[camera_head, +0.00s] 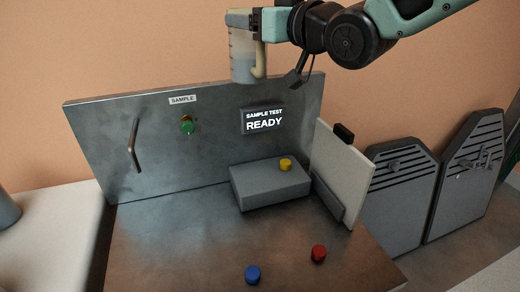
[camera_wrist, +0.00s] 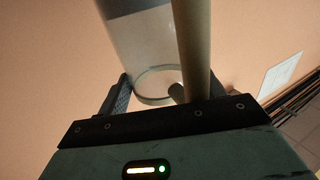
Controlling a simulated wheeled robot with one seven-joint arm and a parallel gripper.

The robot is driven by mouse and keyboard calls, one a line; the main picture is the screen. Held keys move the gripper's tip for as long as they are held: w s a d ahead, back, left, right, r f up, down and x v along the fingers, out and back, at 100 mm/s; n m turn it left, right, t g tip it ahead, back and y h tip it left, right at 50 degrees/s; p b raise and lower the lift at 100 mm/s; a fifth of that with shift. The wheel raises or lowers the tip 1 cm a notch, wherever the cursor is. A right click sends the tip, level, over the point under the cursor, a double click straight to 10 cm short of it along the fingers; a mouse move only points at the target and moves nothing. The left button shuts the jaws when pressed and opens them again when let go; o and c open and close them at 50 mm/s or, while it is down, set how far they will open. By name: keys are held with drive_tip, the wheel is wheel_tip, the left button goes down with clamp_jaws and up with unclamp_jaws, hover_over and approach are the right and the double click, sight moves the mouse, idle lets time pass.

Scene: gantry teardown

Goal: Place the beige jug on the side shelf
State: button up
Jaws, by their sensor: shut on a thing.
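The beige jug (camera_head: 242,50) is a clear, upright vessel with a beige handle and grey-looking contents, held high above the metal panel in the head view. In the wrist view the jug (camera_wrist: 143,35) fills the upper middle, its beige handle (camera_wrist: 192,45) running down toward the jaws. My gripper (camera_head: 270,25) is shut on the jug at its handle side; its fingers also show in the wrist view (camera_wrist: 150,95). The exact contact is partly hidden. I cannot tell for sure which surface is the side shelf; a pale counter (camera_head: 50,225) lies at the left.
An upright metal panel (camera_head: 90,130) with a READY display (camera_head: 263,121) stands behind a metal worktop (camera_head: 180,250). The worktop bears a grey block (camera_head: 270,188), a blue knob (camera_head: 252,274) and a red knob (camera_head: 318,253). A white upright plate (camera_head: 345,175) edges its right side.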

wheel_tip(320, 180, down, 26)
idle(0.4)
drive_tip(key=shift+f, duration=0.15)
drive_tip(key=shift+f, duration=0.15)
drive_tip(key=o, duration=1.6)
